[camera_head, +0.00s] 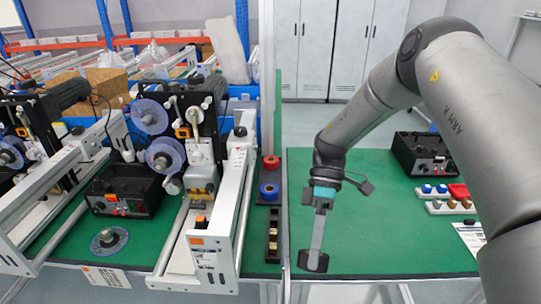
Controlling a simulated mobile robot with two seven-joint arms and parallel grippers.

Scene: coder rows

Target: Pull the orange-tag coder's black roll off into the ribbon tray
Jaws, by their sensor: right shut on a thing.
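My right gripper (317,235) hangs down at the centre, over the green table's front part. Its fingers are shut on a dark, roll-like piece (313,262) at their lower end. This looks like the black roll, though the fingers partly hide it. The ribbon tray (268,175) is a narrow black strip left of my gripper. It holds a red roll (270,161) and a blue roll (268,190). The held piece is right of the tray's front end, apart from it. A coder with an orange tag (196,241) on its white frame stands left of the tray. My left gripper is not in view.
Blue-clear discs (164,154) sit on the coder's upright plate. Another coder (30,150) stands at the far left, and a disc (109,241) lies on the table. A black control box (420,153) and small coloured parts (447,190) are at right. The green surface (375,215) is clear between.

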